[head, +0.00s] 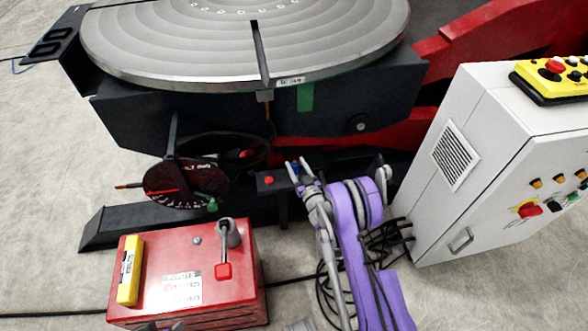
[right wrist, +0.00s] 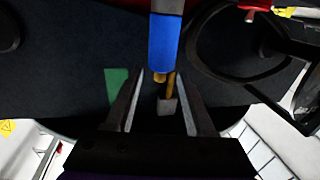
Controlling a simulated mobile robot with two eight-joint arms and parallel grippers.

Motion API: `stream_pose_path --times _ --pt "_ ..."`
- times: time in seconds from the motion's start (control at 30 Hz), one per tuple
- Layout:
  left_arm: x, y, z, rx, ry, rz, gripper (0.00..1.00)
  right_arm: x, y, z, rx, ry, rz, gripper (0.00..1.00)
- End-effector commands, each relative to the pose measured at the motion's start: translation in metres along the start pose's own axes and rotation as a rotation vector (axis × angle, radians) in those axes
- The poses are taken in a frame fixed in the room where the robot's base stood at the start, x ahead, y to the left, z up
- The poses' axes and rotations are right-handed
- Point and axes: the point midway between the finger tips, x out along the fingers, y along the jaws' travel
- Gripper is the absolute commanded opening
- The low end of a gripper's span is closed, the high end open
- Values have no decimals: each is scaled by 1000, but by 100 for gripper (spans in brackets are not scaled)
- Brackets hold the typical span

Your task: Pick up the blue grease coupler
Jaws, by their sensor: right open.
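The blue grease coupler (right wrist: 165,42) shows in the right wrist view as a blue cylinder with a brass tip, below a grey part. In the head view, a small bit of blue (head: 295,168) shows between my right gripper's fingers. My right gripper (head: 298,165) is open, with its fingers at the small dark stand below the turntable. In the right wrist view its fingertips (right wrist: 160,74) lie either side of the coupler's brass end. I cannot tell whether they touch it.
A round grey turntable (head: 190,45) stands above on a dark base. A dial gauge (head: 180,185) is left of my gripper. A red box (head: 165,285) stands front left and a white control cabinet (head: 480,150) right. Black cables (head: 385,240) lie near my arm.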

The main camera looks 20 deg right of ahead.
Motion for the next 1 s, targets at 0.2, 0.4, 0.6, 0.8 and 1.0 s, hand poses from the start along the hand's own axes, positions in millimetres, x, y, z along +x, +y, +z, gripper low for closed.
stream_pose_path --times 0.2,0.4,0.6,0.8,1.0 --pt "1 0 0 0 -1 0 50 28 0 2 1 -1 0 55" --pt "2 0 1 0 -1 0 50 50 0 2 1 -1 0 55" --pt "2 0 1 0 -1 0 50 52 0 2 1 -1 0 55" --pt "2 0 1 0 -1 0 50 52 0 2 0 -1 0 28" --pt "2 0 1 0 -1 0 50 52 0 2 0 -1 0 0"
